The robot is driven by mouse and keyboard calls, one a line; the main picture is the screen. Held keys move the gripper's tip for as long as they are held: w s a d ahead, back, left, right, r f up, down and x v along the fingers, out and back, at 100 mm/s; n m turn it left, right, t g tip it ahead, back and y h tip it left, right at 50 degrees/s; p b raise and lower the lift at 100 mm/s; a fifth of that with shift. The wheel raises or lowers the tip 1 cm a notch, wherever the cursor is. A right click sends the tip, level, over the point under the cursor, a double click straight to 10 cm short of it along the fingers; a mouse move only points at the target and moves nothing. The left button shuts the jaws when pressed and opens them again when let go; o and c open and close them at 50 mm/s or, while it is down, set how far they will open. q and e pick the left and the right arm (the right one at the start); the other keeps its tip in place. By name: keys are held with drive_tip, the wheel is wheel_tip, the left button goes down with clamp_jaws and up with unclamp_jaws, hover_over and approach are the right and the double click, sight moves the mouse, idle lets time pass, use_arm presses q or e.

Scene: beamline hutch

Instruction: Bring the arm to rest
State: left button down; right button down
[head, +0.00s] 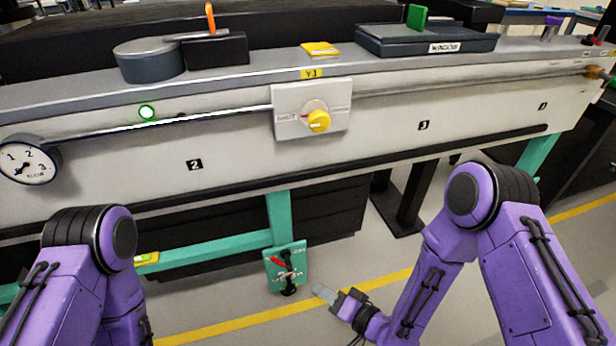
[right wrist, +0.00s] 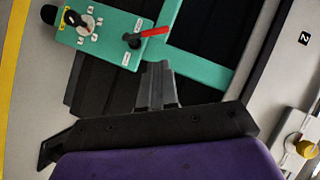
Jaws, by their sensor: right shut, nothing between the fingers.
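My right arm (head: 440,262) comes in from the right, bent at the elbow, with its forearm hanging down in front of the bench. My right gripper (head: 323,292) is low, near floor level in the picture, just right of a teal panel with a red lever (head: 277,261). In the right wrist view the gripper (right wrist: 157,68) has its fingers shut together with nothing between them, and the red lever (right wrist: 154,32) shows just beyond the fingertips. Whether they touch the panel is not clear. My left arm (head: 80,270) shows at the left; its gripper is out of view.
The bench front carries a gauge (head: 28,160), a lit green lamp (head: 147,112) and a yellow knob (head: 319,121). A teal frame (head: 220,247) and dark drawers (head: 335,212) stand below. The floor (head: 385,258) at right of the panel looks clear, with a yellow line.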

drive_tip(key=shift+f, duration=0.1)
drive_tip(key=s+d+f+m+g+h, duration=0.1)
drive_tip(key=s+d+f+g+h, duration=0.4)
drive_tip(key=s+d, duration=0.5)
drive_tip(key=s+d+f+m+g+h, duration=0.1)
drive_tip(key=s+d+f+g+h, duration=0.2)
drive_tip(key=s+d+f+h, duration=0.55)
drive_tip(key=s+d+r+p, duration=0.1)
drive_tip(key=d+r+p, duration=0.1)
drive_tip(key=r+p, duration=0.9)
drive_tip(key=s+d+r+p, duration=0.1)
drive_tip(key=d+r+p, duration=0.1)
drive_tip(key=r+p, duration=1)
wheel_tip(320, 180, up, 3)
drive_tip(key=shift+f, duration=0.15)
